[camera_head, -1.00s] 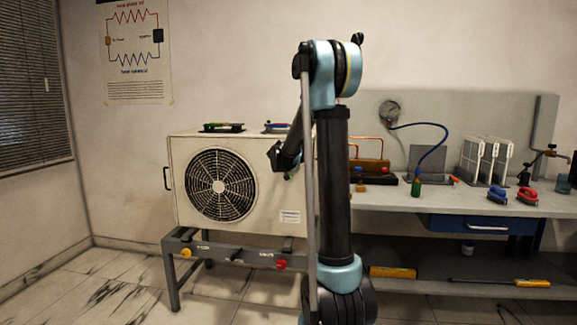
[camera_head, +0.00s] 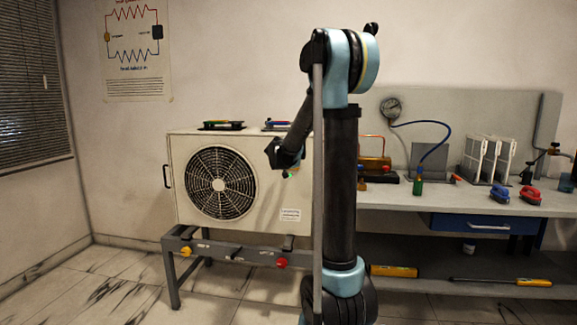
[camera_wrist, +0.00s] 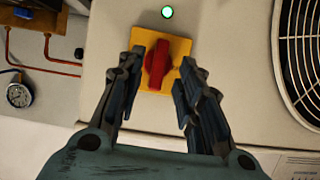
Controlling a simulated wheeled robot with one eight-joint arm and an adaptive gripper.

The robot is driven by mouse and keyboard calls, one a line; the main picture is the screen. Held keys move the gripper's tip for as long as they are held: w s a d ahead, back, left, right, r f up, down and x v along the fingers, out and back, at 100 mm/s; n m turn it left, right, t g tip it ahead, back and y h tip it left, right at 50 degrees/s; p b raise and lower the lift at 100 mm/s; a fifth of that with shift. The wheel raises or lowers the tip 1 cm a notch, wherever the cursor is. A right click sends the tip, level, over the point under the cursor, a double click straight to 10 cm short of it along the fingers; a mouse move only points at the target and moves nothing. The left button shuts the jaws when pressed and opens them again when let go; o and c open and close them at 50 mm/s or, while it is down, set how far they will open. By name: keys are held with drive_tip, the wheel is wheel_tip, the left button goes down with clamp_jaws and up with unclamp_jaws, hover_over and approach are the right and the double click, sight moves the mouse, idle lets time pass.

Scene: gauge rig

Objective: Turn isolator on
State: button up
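The isolator is a red rotary handle (camera_wrist: 157,65) on a square yellow plate (camera_wrist: 180,48), set in a pale panel in the wrist view. The handle stands roughly upright in that picture, slightly tilted. A green lamp (camera_wrist: 167,12) glows just above the plate. My gripper (camera_wrist: 156,88) is open, with one dark finger on each side of the handle. I see no clear contact with the handle. In the head view my gripper (camera_head: 274,152) is at the right part of the pale fan unit (camera_head: 268,190), and my arm hides the isolator there.
A yellow knob (camera_head: 186,251) and a red knob (camera_head: 281,263) sit on the unit's grey stand (camera_head: 212,250). A workbench (camera_head: 450,201) with a pressure gauge (camera_head: 391,108), blue hose and clamps stands to the right. The floor at left is clear.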

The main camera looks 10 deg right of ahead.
drive_tip(key=v, duration=0.8)
drive_tip(key=shift+s, duration=0.1)
drive_tip(key=s+d+f+g, duration=0.2)
drive_tip(key=s+d+f, duration=0.1)
drive_tip(key=s, duration=0.5)
drive_tip(key=s+d+f+g, duration=0.2)
drive_tip(key=s+f, duration=0.2)
drive_tip(key=s, duration=0.4)
drive_tip(key=s+d+f+g, duration=0.2)
drive_tip(key=s+d+f, duration=0.1)
drive_tip(key=s, duration=0.4)
drive_tip(key=s+a+f+n+g+y, duration=0.2)
drive_tip(key=s+f, duration=0.4)
drive_tip(key=s, duration=0.5)
drive_tip(key=s+a+f+n+g+y, duration=0.1)
drive_tip(key=s+a+f+g+y, duration=0.1)
drive_tip(key=s+f, duration=0.5)
drive_tip(key=s, duration=0.5)
drive_tip(key=shift+a+f+n+g, duration=0.3)
drive_tip(key=shift+f+n, duration=0.05)
drive_tip(key=shift+n, duration=0.05)
drive_tip(key=shift+s, duration=0.15)
